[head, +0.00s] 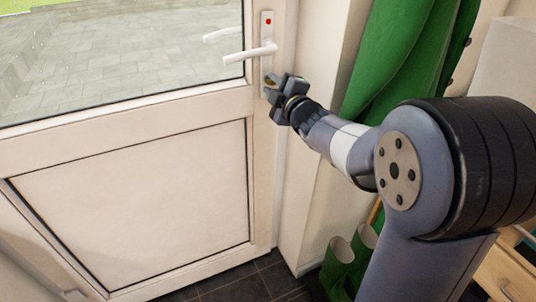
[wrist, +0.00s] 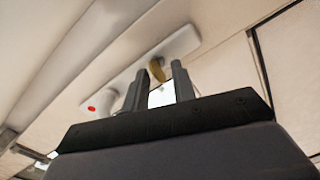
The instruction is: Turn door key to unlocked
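The brass-coloured door key (wrist: 157,69) sits in the white lock plate (wrist: 188,42) of the door, and in the wrist view it shows between my fingertips. The plate also shows in the head view (head: 267,22), with a red mark near its top and a white lever handle (head: 250,53) above the key. My gripper (head: 270,87) is at the plate's lower end, just below the handle. In the wrist view its two dark fingers (wrist: 159,68) stand apart, one on each side of the key. I cannot tell whether either finger touches it.
The white door (head: 130,200) has a glass pane (head: 120,50) with paving outside. A green curtain (head: 400,60) hangs to the right of the door frame. Green boots (head: 347,262) stand on the dark tiled floor (head: 240,290) below, and a wooden drawer unit (head: 505,275) is at the lower right.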

